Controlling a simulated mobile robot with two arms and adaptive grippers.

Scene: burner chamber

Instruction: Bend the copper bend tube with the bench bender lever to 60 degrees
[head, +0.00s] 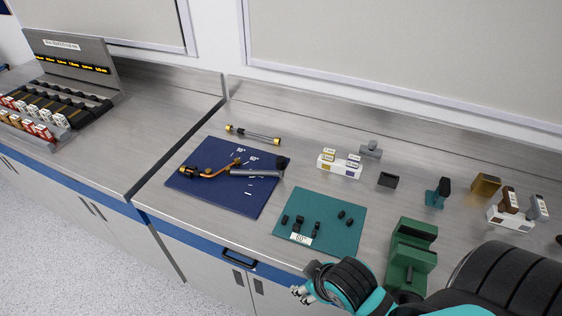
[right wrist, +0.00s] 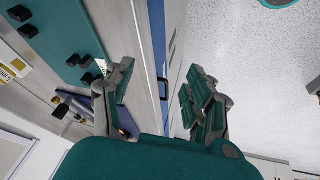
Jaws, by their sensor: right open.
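The copper bend tube (head: 216,171) is on the dark blue mat (head: 232,204), in the bench bender, with a dark and brass block (head: 188,172) at its left end. The bender lever (head: 256,173), grey with a black end knob (head: 283,162), extends right from the tube. White angle marks are printed on the mat around it. The exact bend of the tube is too small to read. My right gripper (head: 304,292) is at the counter's front edge, right of and in front of the mat, apart from the lever. In the right wrist view it is open and empty (right wrist: 158,98). My left gripper is not in view.
A teal mat (head: 345,237) with several small black pieces and a "60°" label lies right of the blue mat. A brass-ended rod (head: 253,134) lies behind. A green block stand (head: 409,250) is near my right arm. A drawer handle (head: 239,258) juts out below the counter edge.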

